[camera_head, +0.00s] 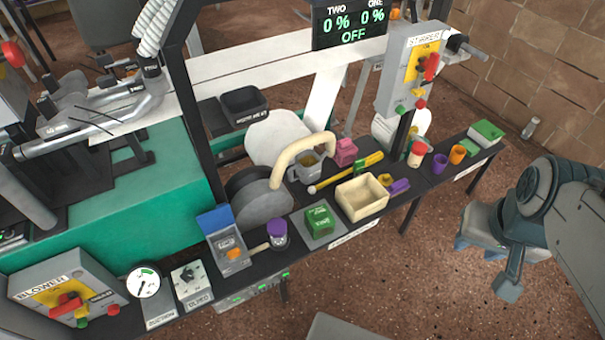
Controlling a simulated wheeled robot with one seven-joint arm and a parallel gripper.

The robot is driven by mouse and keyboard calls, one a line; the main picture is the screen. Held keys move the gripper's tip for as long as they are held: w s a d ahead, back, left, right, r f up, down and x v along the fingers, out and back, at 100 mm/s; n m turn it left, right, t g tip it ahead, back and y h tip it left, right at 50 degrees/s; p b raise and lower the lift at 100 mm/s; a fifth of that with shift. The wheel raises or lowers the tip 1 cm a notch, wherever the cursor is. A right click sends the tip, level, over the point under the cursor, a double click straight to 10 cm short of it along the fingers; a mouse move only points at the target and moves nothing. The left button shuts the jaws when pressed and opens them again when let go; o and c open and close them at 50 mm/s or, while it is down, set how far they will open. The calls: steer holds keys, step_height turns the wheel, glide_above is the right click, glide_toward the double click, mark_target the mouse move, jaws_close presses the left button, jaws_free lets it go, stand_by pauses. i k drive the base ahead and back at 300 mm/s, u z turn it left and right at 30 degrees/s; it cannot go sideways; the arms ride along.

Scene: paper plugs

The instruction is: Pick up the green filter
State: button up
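A white box with a green top (486,132) stands at the bench's far right end. I cannot tell for certain which of these is the green filter. My gripper (487,244) is at the right, in front of the bench and well apart from both green things. It looks empty. Its fingers are partly hidden by its own body, so its opening is unclear.
A cream tray (347,203) stands right of the green block, and a purple-lidded jar (277,231) left of it. Cups (439,164) stand farther right. A blue-topped dispenser (222,238) and a blower switch box (62,295) are at left.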

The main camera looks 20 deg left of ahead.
mark_target(319, 221)
steer(key=u, duration=0.9)
steer(key=i, duration=0.8)
steer(key=u, duration=0.75)
